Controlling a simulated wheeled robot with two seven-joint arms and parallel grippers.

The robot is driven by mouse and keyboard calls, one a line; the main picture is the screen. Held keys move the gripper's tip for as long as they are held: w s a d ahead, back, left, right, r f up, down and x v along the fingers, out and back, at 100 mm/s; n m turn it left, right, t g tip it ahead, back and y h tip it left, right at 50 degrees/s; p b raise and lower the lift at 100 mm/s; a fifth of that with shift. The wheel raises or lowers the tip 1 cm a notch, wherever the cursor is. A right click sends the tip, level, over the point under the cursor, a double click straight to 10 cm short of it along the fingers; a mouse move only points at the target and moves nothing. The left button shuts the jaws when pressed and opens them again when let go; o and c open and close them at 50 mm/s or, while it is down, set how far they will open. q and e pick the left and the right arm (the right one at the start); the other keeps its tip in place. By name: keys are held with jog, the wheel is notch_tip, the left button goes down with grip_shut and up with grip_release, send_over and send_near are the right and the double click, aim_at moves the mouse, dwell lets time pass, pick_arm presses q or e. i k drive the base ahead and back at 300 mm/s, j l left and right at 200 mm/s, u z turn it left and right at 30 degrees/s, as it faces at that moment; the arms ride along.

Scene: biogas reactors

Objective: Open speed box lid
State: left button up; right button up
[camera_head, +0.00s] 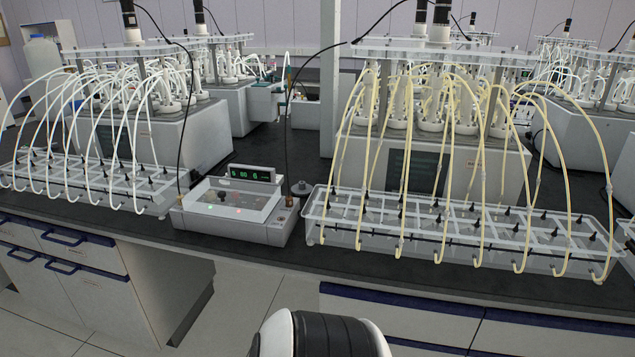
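The speed box (228,228) is a low light-grey box on the dark bench, left of the middle. Its clear lid (262,206) appears to lie down over the sloping control panel. A dark knob and small red and green lights show through it. A small display with green digits (251,173) stands behind the lid. Black cables run up from both sides of the box. Neither of my grippers is in view; only a white and black part of my own body shows at the bottom edge.
A tray of yellow tubes (460,259) stands close on the right, and one of white tubes (85,189) on the left. Reactor units rise behind both. Drawers (75,245) sit under the bench at left. The floor before the box is open.

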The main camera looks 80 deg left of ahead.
aim_at(189, 204)
jog(key=u, duration=3.3)
